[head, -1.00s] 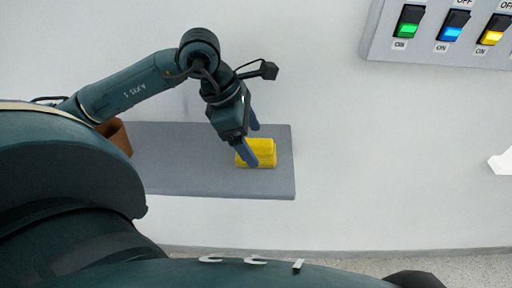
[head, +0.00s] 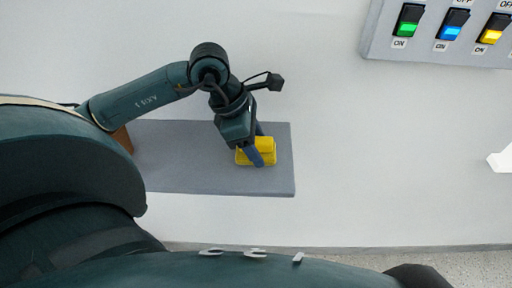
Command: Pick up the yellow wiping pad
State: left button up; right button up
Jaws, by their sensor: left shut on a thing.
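The yellow wiping pad (head: 268,145) lies on the grey shelf (head: 185,175), near its right end. My left gripper (head: 259,150) reaches down over the pad, with its blue fingers on either side of it, and is shut on it. The near finger hides part of the pad's front. Whether the pad is clear of the shelf cannot be told. My right gripper is not in view.
A brown object (head: 123,139) stands at the shelf's left end, partly hidden by my left arm. A switch panel (head: 430,55) with green, blue and yellow rocker switches is on the wall at upper right. A white part (head: 501,160) sticks in at the right edge.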

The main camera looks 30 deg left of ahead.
aim_at(264, 139)
pick_arm(q)
jog(key=shift+c, duration=0.6)
